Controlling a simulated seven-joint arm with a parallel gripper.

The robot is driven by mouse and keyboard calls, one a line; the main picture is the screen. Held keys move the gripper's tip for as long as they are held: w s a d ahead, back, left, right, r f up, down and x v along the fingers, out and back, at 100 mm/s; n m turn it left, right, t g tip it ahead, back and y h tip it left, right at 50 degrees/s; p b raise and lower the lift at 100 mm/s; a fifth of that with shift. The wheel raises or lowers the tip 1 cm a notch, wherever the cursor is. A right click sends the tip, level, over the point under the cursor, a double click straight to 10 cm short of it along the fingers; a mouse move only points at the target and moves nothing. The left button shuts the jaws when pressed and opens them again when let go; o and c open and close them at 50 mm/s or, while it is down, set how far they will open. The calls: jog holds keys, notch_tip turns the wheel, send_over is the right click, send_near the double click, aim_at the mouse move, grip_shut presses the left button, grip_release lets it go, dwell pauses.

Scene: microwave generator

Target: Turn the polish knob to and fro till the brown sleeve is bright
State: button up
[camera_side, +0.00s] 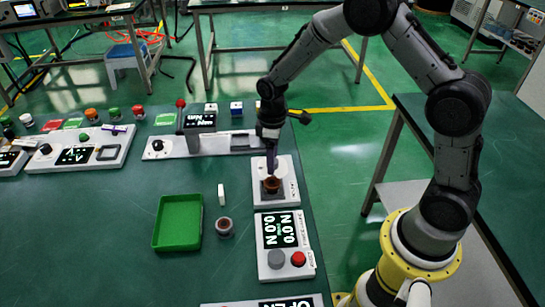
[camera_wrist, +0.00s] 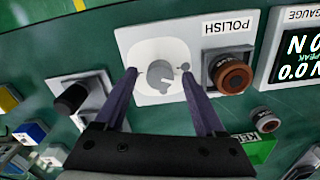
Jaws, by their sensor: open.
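The polish station (camera_wrist: 140,48) is a white plate marked POLISH; it also shows in the side view (camera_side: 287,164). Its grey polish knob (camera_wrist: 160,76) sits on a pale round dial. The brown sleeve (camera_wrist: 233,76) sits in a dark square holder beside the knob and looks dull brown; it also shows in the side view (camera_side: 271,184). My gripper (camera_wrist: 159,71) is open, its two fingers on either side of the knob in the wrist view. I cannot tell whether they touch it. In the side view my gripper (camera_side: 271,166) points down over the station and hides the knob.
A gauge box (camera_side: 262,263) with a grey and a red button stands in front of the station. A green tray (camera_side: 180,223), a small white block (camera_side: 221,194) and a ringed cup (camera_side: 224,227) lie left. A long white panel (camera_side: 222,144) lies behind.

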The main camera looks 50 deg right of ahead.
jog(key=shift+f, duration=0.1)
grip_shut()
dwell(0.3)
jog(key=shift+m, duration=0.3)
jog(key=m, duration=1.2)
dwell(0.5)
grip_release()
